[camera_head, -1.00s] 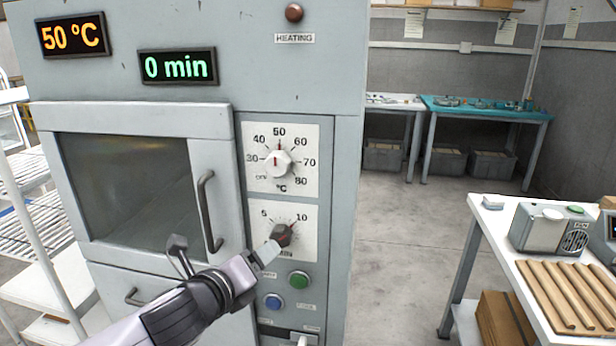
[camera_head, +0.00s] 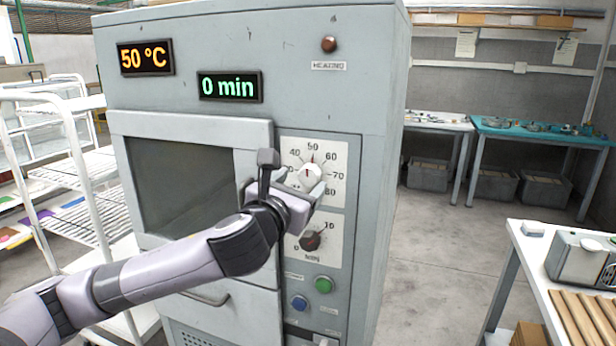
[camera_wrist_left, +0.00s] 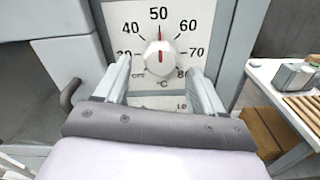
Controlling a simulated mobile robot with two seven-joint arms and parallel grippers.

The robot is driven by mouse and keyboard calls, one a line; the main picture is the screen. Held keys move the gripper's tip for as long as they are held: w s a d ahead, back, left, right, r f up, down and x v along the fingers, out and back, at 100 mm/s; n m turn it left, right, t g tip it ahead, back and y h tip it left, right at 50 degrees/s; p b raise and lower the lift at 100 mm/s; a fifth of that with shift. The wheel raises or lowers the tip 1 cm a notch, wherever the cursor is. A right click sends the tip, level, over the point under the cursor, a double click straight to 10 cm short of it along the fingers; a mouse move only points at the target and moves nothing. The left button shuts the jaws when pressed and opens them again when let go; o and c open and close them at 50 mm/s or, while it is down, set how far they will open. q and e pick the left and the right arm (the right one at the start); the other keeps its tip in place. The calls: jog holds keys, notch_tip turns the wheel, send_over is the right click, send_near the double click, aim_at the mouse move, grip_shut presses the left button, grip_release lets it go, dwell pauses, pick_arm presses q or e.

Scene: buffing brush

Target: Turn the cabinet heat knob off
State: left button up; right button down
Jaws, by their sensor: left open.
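The white heat knob (camera_head: 309,174) is on the °C dial plate (camera_head: 340,156) on the cabinet front. Its red pointer is up at 50, and the display (camera_head: 146,59) reads 50 °C. The knob also shows in the left wrist view (camera_wrist_left: 159,58), between and beyond my open fingers. My left gripper (camera_head: 313,188) is open in front of the dial, one finger on each side of the knob; I cannot tell if they touch it. The "OFF" mark shows at the dial's lower left in the wrist view. My right gripper is not in view.
Below is the dark timer knob (camera_head: 310,241), with a green button (camera_head: 323,285) and a blue button (camera_head: 299,303) under it. The door handle is largely hidden behind my left arm. A white rack (camera_head: 95,190) stands left; a white table (camera_head: 530,250) stands right.

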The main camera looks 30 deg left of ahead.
aim_at(308, 177)
pick_arm(q)
jog(key=shift+x, duration=1.85)
jog(key=shift+d, duration=0.1)
jog(key=c, duration=1.1)
